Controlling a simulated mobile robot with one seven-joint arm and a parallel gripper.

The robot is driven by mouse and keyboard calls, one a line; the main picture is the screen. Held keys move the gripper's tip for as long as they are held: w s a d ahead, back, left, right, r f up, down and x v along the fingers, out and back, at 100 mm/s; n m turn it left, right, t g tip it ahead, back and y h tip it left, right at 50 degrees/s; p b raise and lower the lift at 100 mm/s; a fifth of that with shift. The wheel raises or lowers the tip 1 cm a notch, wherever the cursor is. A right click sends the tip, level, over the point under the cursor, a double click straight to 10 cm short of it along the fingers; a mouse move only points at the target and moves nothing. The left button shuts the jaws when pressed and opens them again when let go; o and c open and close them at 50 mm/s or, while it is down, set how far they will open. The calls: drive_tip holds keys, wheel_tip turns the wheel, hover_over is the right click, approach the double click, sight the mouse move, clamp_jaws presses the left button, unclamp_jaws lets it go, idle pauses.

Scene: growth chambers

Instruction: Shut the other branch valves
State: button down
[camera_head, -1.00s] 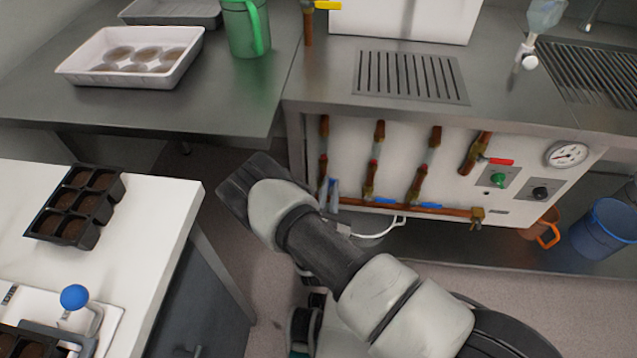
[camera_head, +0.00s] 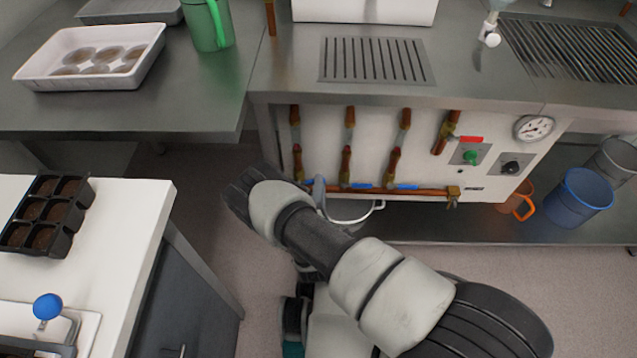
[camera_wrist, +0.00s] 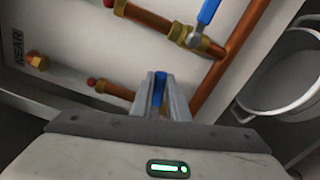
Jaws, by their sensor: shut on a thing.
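The white panel (camera_head: 325,130) under the steel bench carries three copper branches with valves above a horizontal copper pipe. The right blue valve handle (camera_head: 405,187) and middle blue valve handle (camera_head: 361,186) lie along that pipe, crosswise to their branches. The middle one seems to show in the wrist view (camera_wrist: 207,12). My gripper (camera_head: 319,188) is at the left branch, its tip partly hidden behind my arm. In the wrist view, my gripper (camera_wrist: 160,88) is shut on the left blue handle (camera_wrist: 158,91); its exact angle is hard to tell.
A pale pot (camera_head: 350,212) stands below the pipe, close to my gripper. An orange jug (camera_head: 516,200) and blue bucket (camera_head: 584,198) stand right on the low shelf. A white-topped counter (camera_head: 120,222) is left of my arm. A gauge (camera_head: 534,128) is on the panel.

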drive_tip(key=shift+s+f+m, duration=0.1)
drive_tip(key=shift+f+m, duration=0.9)
drive_tip(key=shift+m, duration=0.5)
drive_tip(key=c, duration=1.7)
unclamp_jaws()
